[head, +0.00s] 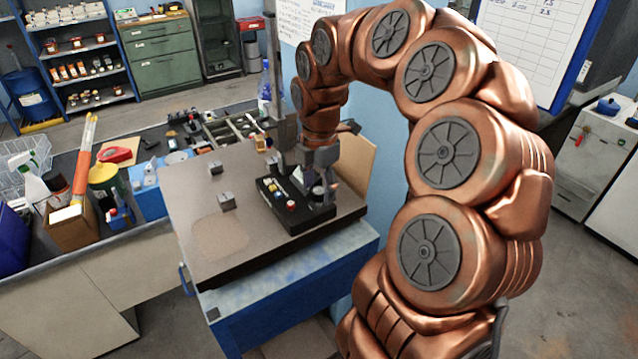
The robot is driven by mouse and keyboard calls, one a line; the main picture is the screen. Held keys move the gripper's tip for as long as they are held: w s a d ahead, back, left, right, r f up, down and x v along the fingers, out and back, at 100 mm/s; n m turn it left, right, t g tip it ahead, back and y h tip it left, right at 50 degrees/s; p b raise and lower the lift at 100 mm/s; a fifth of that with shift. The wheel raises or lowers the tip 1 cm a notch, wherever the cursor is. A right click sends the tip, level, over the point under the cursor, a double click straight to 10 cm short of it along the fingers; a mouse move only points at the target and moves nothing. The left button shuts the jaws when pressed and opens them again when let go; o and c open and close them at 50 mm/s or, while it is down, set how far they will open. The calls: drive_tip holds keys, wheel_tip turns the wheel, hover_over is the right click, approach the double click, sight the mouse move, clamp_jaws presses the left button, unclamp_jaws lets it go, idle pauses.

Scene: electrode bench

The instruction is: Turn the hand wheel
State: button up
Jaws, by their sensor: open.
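My gripper (324,184) is open and points down over the right side of a black device (295,222) on the bench plate. The device carries several small coloured buttons or knobs, with a red one (291,205) near its front. A small dark round part with a pale top (318,191) stands at the gripper's fingers. I cannot tell whether it is the hand wheel or whether the fingers touch it. No hand wheel shows clearly; my gripper and wrist hide part of the device.
The device sits near the right edge of a grey-brown plate (190,200) on a blue stand (290,305). Two small grey blocks (226,201) (215,168) lie to its left. A cluttered bench with bottles and tools is at left. The plate's front left is clear.

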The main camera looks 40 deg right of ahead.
drive_tip(key=shift+f, duration=0.15)
drive_tip(key=c, duration=1.2)
drive_tip(key=shift+o, duration=0.2)
drive_tip(key=shift+f+b, duration=0.15)
drive_tip(key=shift+b, duration=0.3)
